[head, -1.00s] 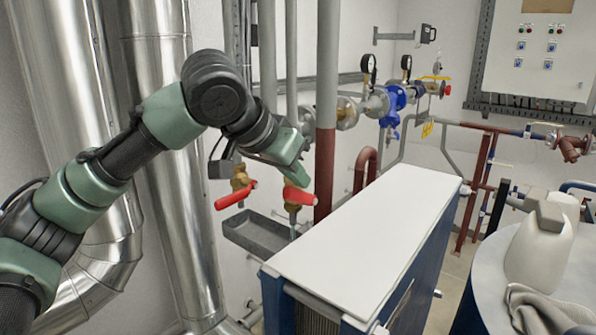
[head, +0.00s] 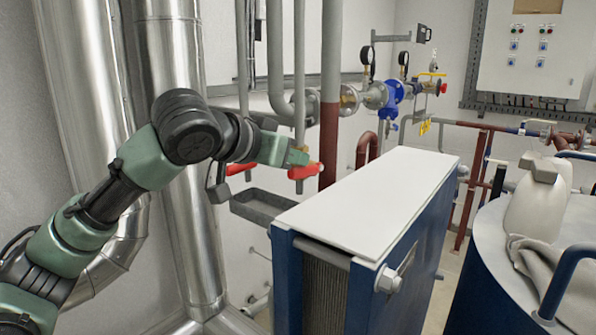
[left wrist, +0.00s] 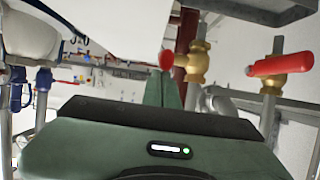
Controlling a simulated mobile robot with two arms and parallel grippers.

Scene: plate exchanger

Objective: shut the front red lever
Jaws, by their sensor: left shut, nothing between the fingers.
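Two red levers sit on brass valves by the wall. The right red lever (head: 305,171) lies just under the tip of my left gripper (head: 298,157). The left red lever (head: 241,168) is partly hidden behind my gripper and wrist. The left wrist view looks upside down; one red lever (left wrist: 166,59) shows there nearly end-on, just beyond my shut, empty fingers (left wrist: 165,88). The other red lever (left wrist: 281,65) lies across its valve, farther right. I cannot tell whether the fingers touch a lever. My right gripper is not in view.
A grey tray (head: 265,208) hangs below the valves. The plate exchanger with a white top (head: 375,200) stands close to the right of the gripper. A vertical grey and red-brown pipe (head: 330,100) rises right behind it. A drum with a jug (head: 536,205) is at far right.

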